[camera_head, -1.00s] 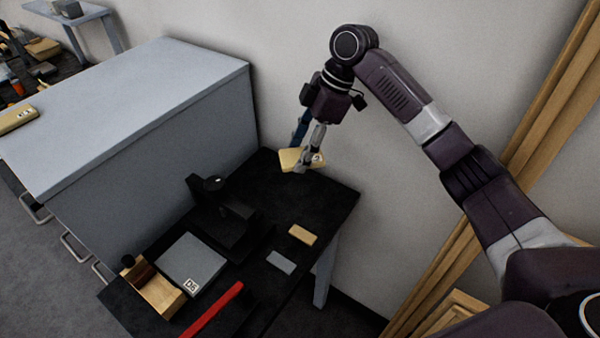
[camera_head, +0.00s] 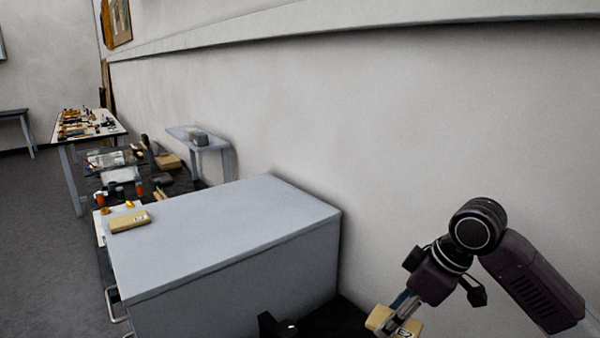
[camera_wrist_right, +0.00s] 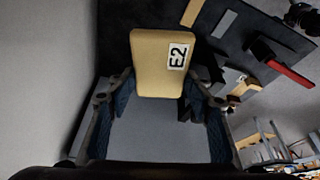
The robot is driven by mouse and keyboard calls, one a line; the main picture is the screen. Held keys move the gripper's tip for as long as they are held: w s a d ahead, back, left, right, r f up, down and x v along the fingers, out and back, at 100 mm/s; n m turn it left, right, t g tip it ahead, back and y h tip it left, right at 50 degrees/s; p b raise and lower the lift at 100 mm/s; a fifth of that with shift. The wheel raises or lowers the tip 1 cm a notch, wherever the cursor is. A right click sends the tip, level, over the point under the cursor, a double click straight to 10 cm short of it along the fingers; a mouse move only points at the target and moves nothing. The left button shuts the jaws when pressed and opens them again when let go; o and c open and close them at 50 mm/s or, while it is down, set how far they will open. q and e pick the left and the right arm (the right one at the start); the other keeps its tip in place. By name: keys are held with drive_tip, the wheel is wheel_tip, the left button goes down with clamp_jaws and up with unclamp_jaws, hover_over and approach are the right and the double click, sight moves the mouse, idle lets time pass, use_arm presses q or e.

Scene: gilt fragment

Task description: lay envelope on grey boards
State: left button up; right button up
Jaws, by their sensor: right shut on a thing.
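My right gripper (camera_head: 402,304) is shut on a tan envelope (camera_head: 377,317) with a black-on-white label, low at the right in the head view. In the right wrist view the envelope (camera_wrist_right: 150,66) lies between the two blue-padded fingers of the gripper (camera_wrist_right: 158,100), and its label reads E2. It is held above the black table (camera_wrist_right: 122,45). A small grey stack (camera_head: 197,138), possibly the grey boards, sits on a pale bench at the back; I cannot tell for sure. My left gripper is not in view.
A big grey cabinet (camera_head: 240,225) stands left of my right gripper, with another tan packet (camera_head: 130,220) on its top. Most of that top is bare. A pale bench (camera_head: 213,148) and a cluttered table (camera_head: 88,130) stand farther back. The wall is close behind the gripper.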

drive_tip(key=shift+s+d+f+m+h, duration=0.15)
drive_tip(key=shift+s+m+h, duration=0.25)
drive_tip(key=shift+s+m, duration=0.6)
drive_tip(key=s+f+m+t+h, duration=0.1)
drive_tip(key=s+m+h, duration=0.2)
drive_tip(key=s+m, duration=0.5)
drive_tip(key=shift+d+m+t, duration=0.15)
drive_tip(key=shift+m+t, duration=0.25)
drive_tip(key=shift+f, duration=0.1)
drive_tip(key=shift+w, duration=0.1)
